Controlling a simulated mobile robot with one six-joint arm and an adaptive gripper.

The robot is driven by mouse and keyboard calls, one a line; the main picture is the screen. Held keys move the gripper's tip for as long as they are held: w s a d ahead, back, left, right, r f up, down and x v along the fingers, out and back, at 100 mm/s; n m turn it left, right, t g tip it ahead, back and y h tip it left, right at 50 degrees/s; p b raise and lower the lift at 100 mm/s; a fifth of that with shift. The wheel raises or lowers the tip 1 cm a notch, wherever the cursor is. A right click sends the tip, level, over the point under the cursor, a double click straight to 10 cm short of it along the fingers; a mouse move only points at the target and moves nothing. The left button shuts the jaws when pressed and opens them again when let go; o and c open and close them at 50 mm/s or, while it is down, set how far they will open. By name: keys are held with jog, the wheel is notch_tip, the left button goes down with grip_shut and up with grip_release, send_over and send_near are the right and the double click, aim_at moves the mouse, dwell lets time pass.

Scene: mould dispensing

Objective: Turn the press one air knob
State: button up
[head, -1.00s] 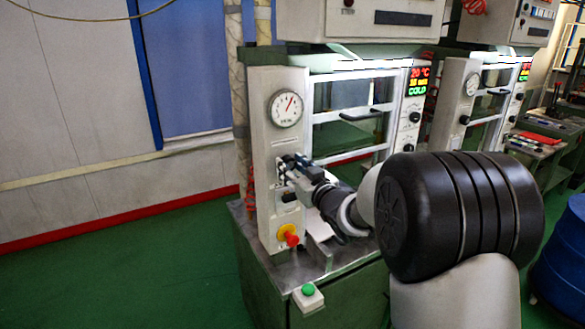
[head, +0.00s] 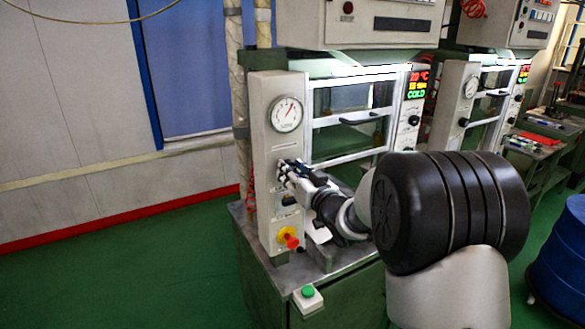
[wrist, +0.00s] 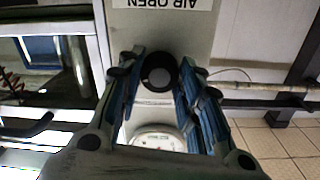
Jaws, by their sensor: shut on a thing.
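Press one's air knob (wrist: 159,73) is a round black knob on the pale front panel, below an upside-down "AIR OPEN" label (wrist: 166,4) in the wrist view. My gripper (wrist: 158,80) has one finger on each side of the knob and is shut on it. In the head view my gripper (head: 284,170) is at the panel (head: 264,150), below the round pressure gauge (head: 286,114); there the knob is hidden behind the fingers. The exact angle of the knob cannot be made out.
Below my gripper are a dark switch (head: 288,200) and a red knob on a yellow plate (head: 289,238). A green button box (head: 307,297) sits at the bench's front corner. A second press (head: 461,100) stands to the right. The green floor (head: 130,270) at left is clear.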

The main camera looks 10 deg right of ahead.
jog(key=shift+m+p, duration=0.75)
jog(key=shift+m, duration=0.55)
jog(key=o, duration=1.1)
jog(key=shift+s, duration=0.1)
jog(key=v, duration=1.1)
jog(key=shift+s+d+r, duration=0.1)
jog(key=shift+s, duration=0.3)
